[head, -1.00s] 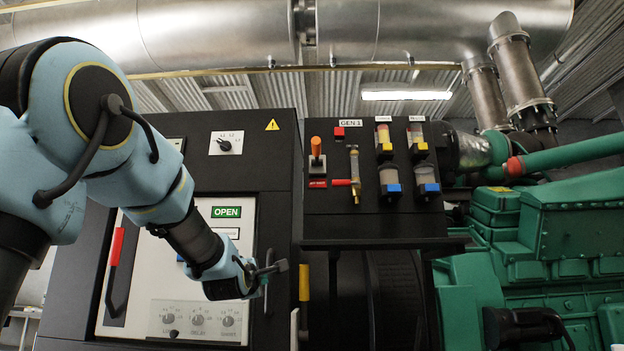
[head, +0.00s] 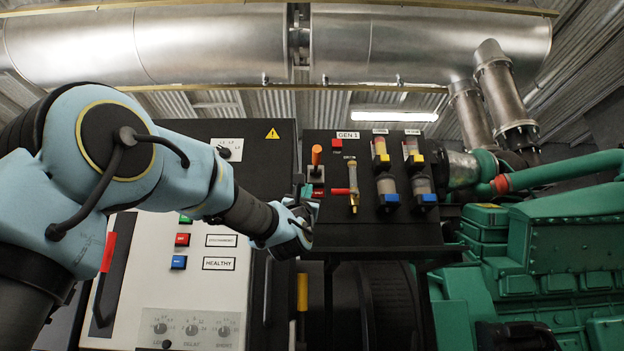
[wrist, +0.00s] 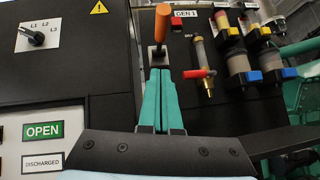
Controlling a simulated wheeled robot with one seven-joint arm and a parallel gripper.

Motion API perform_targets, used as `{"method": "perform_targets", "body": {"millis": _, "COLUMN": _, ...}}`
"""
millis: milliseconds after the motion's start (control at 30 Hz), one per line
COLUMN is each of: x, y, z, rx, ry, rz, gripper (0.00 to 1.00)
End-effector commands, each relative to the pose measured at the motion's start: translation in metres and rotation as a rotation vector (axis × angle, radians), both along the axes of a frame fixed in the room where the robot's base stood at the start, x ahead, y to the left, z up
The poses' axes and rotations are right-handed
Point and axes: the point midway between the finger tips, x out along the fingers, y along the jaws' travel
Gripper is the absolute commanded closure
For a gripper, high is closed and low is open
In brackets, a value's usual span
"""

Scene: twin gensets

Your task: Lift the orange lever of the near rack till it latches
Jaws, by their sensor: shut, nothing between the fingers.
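The orange lever (head: 316,155) stands upright on a small plate on the black rack panel (head: 390,233) labelled GEN 1. It also shows in the wrist view (wrist: 162,23), tilted slightly and directly beyond my fingertips. My gripper (head: 300,186) is just left of and below the lever's handle in the head view. In the wrist view its green fingers (wrist: 160,72) are together and empty, and their tips overlap the lower part of the lever's plate. I cannot tell whether they touch it. The fingers hide the label below the lever there.
Right of the lever are a brass valve with a red handle (head: 340,191) and two filter bowls with yellow and blue parts (head: 382,160). A black cabinet (head: 265,165) with a pale front stands left. A green engine (head: 540,250) fills the right.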

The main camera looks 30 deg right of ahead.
Motion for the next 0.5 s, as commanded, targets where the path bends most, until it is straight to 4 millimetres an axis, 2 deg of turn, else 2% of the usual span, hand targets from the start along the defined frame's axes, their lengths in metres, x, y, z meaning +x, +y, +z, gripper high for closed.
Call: {"method": "perform_targets", "body": {"millis": 500, "x": 0.054, "y": -0.039, "z": 0.068, "rx": 0.004, "ry": 0.003, "rz": 0.001, "gripper": 1.0}}
